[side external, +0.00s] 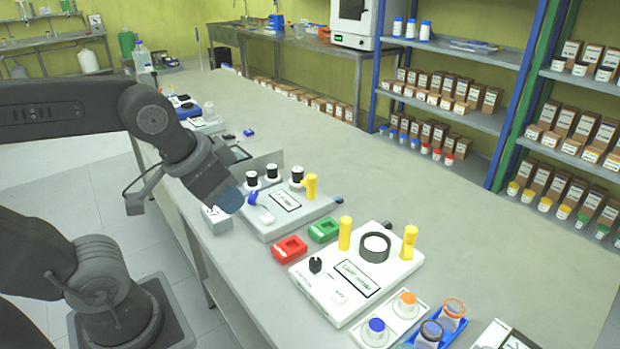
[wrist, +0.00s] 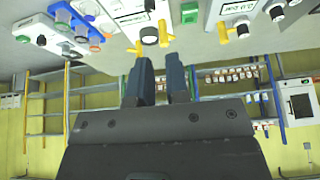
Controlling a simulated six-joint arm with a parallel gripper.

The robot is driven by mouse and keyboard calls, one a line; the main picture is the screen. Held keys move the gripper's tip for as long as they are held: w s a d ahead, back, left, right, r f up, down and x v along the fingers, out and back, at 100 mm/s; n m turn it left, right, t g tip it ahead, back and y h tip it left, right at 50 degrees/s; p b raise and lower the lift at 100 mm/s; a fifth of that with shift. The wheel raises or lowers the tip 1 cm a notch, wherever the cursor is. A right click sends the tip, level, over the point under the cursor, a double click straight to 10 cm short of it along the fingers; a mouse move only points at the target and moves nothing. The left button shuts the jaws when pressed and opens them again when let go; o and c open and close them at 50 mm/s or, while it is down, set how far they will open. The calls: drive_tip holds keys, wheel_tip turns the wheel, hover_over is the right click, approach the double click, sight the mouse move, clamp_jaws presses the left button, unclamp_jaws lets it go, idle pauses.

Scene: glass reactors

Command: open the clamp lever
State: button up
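No part is clearly recognisable as the clamp lever. Yellow upright handles stand on two bench units: two handles (side external: 345,232) (side external: 409,242) on the white near unit (side external: 335,310), and one handle (side external: 311,185) on the grey unit (side external: 300,219) behind it. A small blue-and-white part (side external: 266,216) sits on the grey unit's left side. In the side view my gripper (side external: 229,200) is at that unit's left end; contact cannot be judged. In the wrist view, upside down, my gripper (wrist: 161,82) has a gap between its fingers and nothing between them. Yellow handles (wrist: 163,34) (wrist: 222,33) show beyond.
A red block (side external: 290,249) and a green block (side external: 323,230) lie between the units. A tray with coloured-cap vials (side external: 408,305) stands at the near end. The bench's right side is clear. Shelves with boxes (side external: 440,88) stand behind.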

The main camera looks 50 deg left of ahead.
drive_tip(key=o, duration=0.5)
drive_tip(key=w+r, duration=0.1)
drive_tip(key=w, duration=0.1)
drive_tip(key=w+a+r+m+g, duration=0.1)
drive_tip(key=w, duration=0.2)
drive_tip(key=w+a+r+m, duration=0.1)
drive_tip(key=w, duration=0.1)
drive_tip(key=shift+w+a+r, duration=0.2)
drive_tip(key=shift+w+r, duration=0.15)
drive_tip(key=shift+w, duration=0.05)
drive_tip(key=shift+c, duration=0.2)
drive_tip(key=shift+o, duration=1.3)
drive_tip(key=w+a+r+m+g, duration=0.1)
drive_tip(key=w+a, duration=0.3)
drive_tip(key=w, duration=0.5)
drive_tip(key=shift+a+m+g, duration=0.2)
drive_tip(key=shift+m+g, duration=0.3)
drive_tip(key=shift+m, duration=0.2)
drive_tip(key=m+g, duration=0.3)
drive_tip(key=m, duration=0.1)
hover_over(312, 175)
wheel_tip(312, 175, down, 8)
wheel_tip(312, 175, down, 13)
drive_tip(key=shift+f, duration=0.15)
drive_tip(key=shift+c, duration=0.2)
drive_tip(key=c, duration=0.9)
